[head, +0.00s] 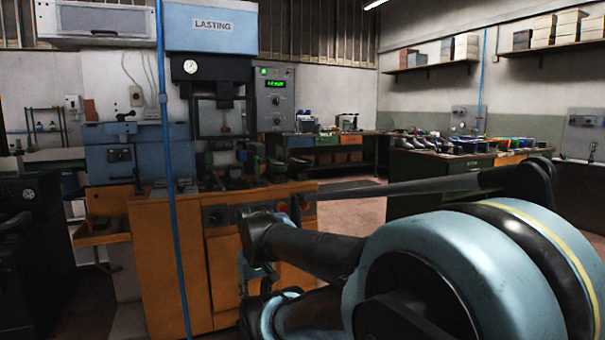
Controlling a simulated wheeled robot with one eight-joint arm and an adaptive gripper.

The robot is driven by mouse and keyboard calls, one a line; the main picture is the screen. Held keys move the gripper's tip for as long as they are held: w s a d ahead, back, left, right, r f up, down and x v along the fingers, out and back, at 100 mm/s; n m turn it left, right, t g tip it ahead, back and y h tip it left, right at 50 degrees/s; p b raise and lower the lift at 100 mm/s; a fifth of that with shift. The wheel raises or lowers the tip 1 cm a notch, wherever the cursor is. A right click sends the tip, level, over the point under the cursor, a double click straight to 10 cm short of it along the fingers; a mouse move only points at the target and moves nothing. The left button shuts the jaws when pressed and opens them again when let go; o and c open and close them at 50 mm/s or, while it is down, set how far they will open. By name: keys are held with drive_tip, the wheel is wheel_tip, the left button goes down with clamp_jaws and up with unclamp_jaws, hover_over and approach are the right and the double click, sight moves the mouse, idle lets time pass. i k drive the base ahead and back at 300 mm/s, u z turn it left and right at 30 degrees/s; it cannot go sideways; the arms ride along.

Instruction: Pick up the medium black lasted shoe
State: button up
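Several small shoes, some dark, stand in rows on the green workbench (425,168) at the right, well away from me. They are too small and too dim to tell which one is the medium black lasted shoe. My own arm, pale blue and black, fills the lower right and reaches left to a dark joint in front of the orange cabinet. My gripper cannot be made out; the arm's end is hidden behind its own links or out of the picture.
A lasting machine (212,80) with a blue head stands on an orange cabinet (165,265) close at left. A blue pole (170,180) rises in front of it. A second bench (340,155) stands at the back. Bare floor (350,210) shows between the cabinet and the green workbench.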

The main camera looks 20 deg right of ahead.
sight(295, 164)
drive_tip(key=u, duration=0.35)
drive_tip(key=k, duration=0.1)
drive_tip(key=z, duration=1.25)
drive_tip(key=i, duration=0.8)
drive_tip(key=z, duration=0.6)
drive_tip(key=i, duration=1.8)
drive_tip(key=u, duration=0.45)
